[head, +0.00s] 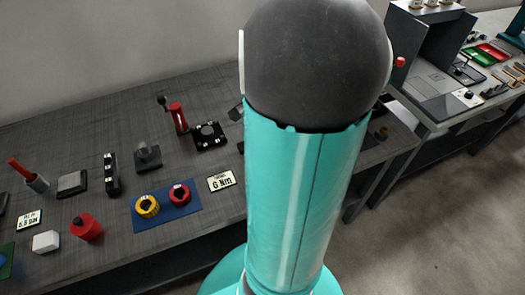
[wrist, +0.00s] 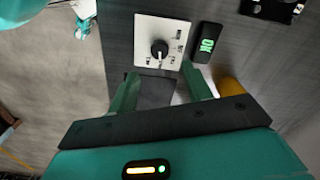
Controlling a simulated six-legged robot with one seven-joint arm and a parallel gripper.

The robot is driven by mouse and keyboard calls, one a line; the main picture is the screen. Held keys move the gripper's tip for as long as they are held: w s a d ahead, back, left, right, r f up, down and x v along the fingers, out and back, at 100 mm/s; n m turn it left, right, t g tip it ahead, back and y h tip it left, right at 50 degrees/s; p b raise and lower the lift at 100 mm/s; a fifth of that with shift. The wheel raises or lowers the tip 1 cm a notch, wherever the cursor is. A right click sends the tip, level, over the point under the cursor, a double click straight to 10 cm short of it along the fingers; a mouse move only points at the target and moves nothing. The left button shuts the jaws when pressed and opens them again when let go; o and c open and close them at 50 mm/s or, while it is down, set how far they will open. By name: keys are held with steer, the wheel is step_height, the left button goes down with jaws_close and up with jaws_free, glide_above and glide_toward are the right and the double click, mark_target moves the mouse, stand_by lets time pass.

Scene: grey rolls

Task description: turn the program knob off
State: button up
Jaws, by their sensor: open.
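The program knob (wrist: 159,48) is a round black knob on a square white plate (wrist: 147,30) with small black labels around it. A light mark on the knob points down toward my gripper in the wrist view; the labels are too small to read surely. My gripper (wrist: 160,74) has its two green fingers apart and empty, with the tips just short of the plate in the picture. The knob is not between the fingers, and I see no contact. In the head view my arm covers the middle of the scene, and I cannot make out the knob there.
A black display (wrist: 207,43) with short green lettering sits right of the plate. A yellow-orange thing (wrist: 229,86) is partly hidden by my gripper. In the head view, a blue board (head: 167,208) with yellow and red rings lies on the grey bench among several fixtures. Open floor lies right.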

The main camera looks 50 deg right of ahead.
step_height(320, 180, down, 9)
steer(key=shift+r, duration=0.2)
steer(key=shift+c, duration=0.2)
steer(key=c, duration=0.9)
